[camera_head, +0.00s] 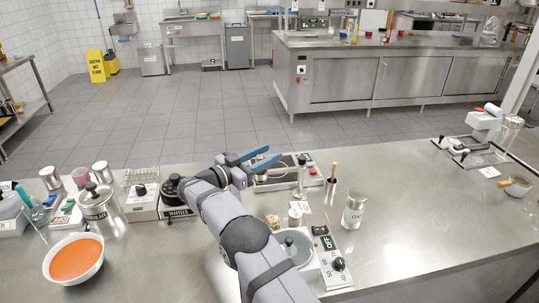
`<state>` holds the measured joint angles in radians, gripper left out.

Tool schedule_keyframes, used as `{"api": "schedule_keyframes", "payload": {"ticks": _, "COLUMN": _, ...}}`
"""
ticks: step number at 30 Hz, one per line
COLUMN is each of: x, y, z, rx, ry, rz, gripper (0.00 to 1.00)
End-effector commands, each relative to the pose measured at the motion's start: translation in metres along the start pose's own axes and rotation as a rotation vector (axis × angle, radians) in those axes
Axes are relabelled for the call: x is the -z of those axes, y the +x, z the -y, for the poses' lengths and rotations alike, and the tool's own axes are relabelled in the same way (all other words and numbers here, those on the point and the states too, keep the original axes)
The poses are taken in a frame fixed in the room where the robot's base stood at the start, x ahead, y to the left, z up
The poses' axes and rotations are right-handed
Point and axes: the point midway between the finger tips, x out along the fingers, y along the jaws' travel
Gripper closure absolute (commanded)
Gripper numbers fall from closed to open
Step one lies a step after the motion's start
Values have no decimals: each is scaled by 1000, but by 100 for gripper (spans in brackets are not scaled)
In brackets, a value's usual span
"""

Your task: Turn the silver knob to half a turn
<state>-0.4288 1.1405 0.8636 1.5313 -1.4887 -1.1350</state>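My gripper (275,152) is over the back part of the steel counter, at the middle of the picture. Its two blue fingers point right and are spread apart, with a gap between them. No object shows clearly between them. I cannot tell for sure that this is the silver knob. The fingers appear apart from it, though depth is hard to judge. The appliance is partly hidden by my gripper, and any pointer mark is too small to read.
A grey control box (334,262) with a black knob and OFF display stands front right. A shaker tin (353,211) and a wooden-handled tool in a holder (331,185) stand nearby. The counter's right part is mostly clear.

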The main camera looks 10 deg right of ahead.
Motion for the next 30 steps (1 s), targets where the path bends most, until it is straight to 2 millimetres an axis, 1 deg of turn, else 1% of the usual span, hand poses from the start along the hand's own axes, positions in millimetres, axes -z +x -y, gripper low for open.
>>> {"api": "schedule_keyframes", "payload": {"ticks": 1, "x": -2, "y": -7, "z": 1, "rx": 3, "ry": 0, "rz": 0, "gripper": 61}}
{"api": "schedule_keyframes", "payload": {"ticks": 6, "x": -2, "y": -32, "z": 1, "rx": 3, "ry": 1, "rz": 0, "gripper": 61}}
{"api": "schedule_keyframes", "payload": {"ticks": 12, "x": -1, "y": -53, "z": 0, "rx": 1, "ry": 2, "rz": -1, "gripper": 61}}
{"api": "schedule_keyframes", "payload": {"ticks": 17, "x": 0, "y": -59, "z": 0, "rx": -1, "ry": 1, "rz": 0, "gripper": 61}}
{"api": "schedule_keyframes", "payload": {"ticks": 26, "x": 1, "y": -60, "z": 0, "rx": -1, "ry": 1, "rz": 0, "gripper": 61}}
{"api": "schedule_keyframes", "payload": {"ticks": 29, "x": 6, "y": -59, "z": 0, "rx": -1, "ry": 3, "rz": 0, "gripper": 61}}
{"api": "schedule_keyframes", "payload": {"ticks": 30, "x": 11, "y": -59, "z": 0, "rx": -1, "ry": 4, "rz": 0, "gripper": 61}}
